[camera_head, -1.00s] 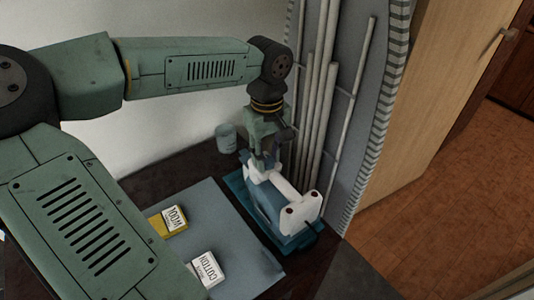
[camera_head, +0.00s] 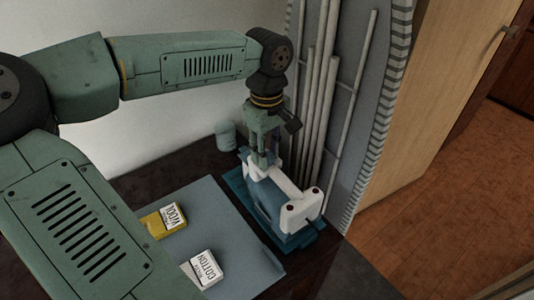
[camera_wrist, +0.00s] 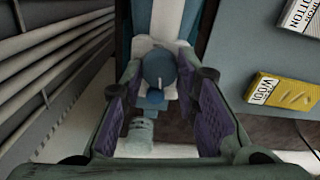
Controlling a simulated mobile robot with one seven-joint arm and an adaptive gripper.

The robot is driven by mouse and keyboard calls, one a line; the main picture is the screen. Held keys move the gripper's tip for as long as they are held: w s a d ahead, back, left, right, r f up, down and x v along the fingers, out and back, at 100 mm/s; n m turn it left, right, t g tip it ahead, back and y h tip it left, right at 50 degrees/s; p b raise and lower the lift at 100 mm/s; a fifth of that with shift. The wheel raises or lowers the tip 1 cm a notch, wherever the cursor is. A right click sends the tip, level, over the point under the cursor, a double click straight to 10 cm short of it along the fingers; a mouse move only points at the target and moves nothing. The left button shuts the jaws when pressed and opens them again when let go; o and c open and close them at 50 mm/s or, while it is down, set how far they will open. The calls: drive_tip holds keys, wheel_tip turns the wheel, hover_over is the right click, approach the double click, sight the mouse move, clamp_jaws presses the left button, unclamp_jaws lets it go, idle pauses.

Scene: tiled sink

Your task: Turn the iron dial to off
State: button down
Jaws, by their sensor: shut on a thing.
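The iron (camera_head: 267,200) has a blue body and white end pieces and stands on a blue tray (camera_head: 236,186) on the dark counter. Its round blue dial (camera_wrist: 158,67) shows in the wrist view, with a small blue pointer tab toward the bottom of the picture. My gripper (camera_head: 264,162) reaches down onto the far end of the iron. In the wrist view its purple-padded fingers (camera_wrist: 157,77) are on both sides of the dial and shut on it. The exact contact is partly hidden by the fingertips. I see no readable dial markings.
A yellow WOOL box (camera_head: 165,221) and a white COTTON box (camera_head: 203,270) lie on a grey mat (camera_head: 220,222) left of the iron. A pale cup (camera_head: 225,136) stands behind it. Vertical white rods (camera_head: 327,110) on a grey panel stand close on the right.

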drive_tip(key=n+b, duration=0.2)
drive_tip(key=n, duration=0.2)
drive_tip(key=shift+f, duration=0.1)
drive_tip(key=shift+n+b, duration=0.75)
drive_tip(key=shift+n, duration=0.45)
drive_tip(key=c, duration=1.2)
unclamp_jaws()
drive_tip(key=shift+c, duration=0.2)
drive_tip(key=shift+r, duration=0.2)
wheel_tip(320, 180, up, 12)
